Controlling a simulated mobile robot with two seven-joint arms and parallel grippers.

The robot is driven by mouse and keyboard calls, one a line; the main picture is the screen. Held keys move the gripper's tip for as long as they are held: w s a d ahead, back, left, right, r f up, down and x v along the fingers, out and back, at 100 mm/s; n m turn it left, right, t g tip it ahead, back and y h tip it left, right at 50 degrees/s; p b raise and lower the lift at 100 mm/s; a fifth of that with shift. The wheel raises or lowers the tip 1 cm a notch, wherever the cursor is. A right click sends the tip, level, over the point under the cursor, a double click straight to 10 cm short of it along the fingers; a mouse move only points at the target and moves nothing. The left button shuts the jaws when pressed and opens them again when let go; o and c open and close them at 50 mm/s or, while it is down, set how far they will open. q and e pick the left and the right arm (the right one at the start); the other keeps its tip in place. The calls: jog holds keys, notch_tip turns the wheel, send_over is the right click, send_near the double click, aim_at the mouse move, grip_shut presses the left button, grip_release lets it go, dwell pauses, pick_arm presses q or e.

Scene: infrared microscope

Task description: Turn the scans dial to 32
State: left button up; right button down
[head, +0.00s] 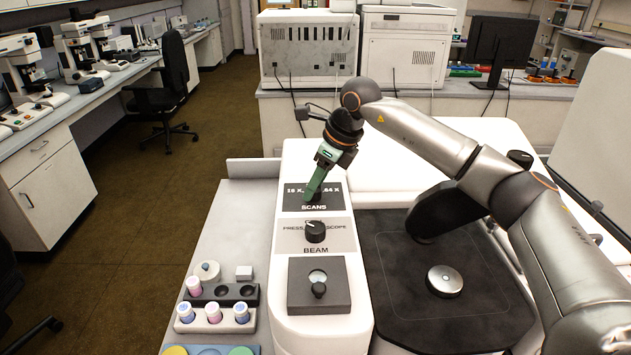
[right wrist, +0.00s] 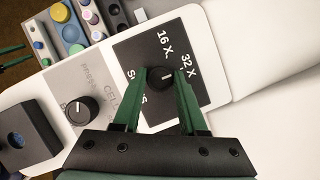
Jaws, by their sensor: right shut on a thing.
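The scans dial (right wrist: 160,79) is a black round knob with a white mark, on a black plate (right wrist: 125,48) lettered SCANS, 16 X and 32 X in the right wrist view. The mark lies towards the right, roughly on the side of the 32 X label; its exact setting is hard to tell. My right gripper (right wrist: 159,82) has its two green fingers closed on either side of the dial. In the head view my right gripper (head: 312,192) reaches down onto the scans plate (head: 335,199), hiding part of the dial and the labels.
The beam dial (head: 315,232) stands just in front of the scans plate, with a grey block with a small knob (head: 319,289) nearer. Vial racks (head: 214,322) stand at the left. A dark stage (head: 470,325) with a round metal piece (head: 444,281) lies at the right, under my right arm.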

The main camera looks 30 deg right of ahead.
dwell(0.5)
jog(key=shift+c, duration=2.2)
grip_release()
jog(key=shift+r, duration=0.1)
jog(key=v, duration=1.2)
jog(key=shift+r+b, duration=0.15)
jog(key=shift+b, duration=0.25)
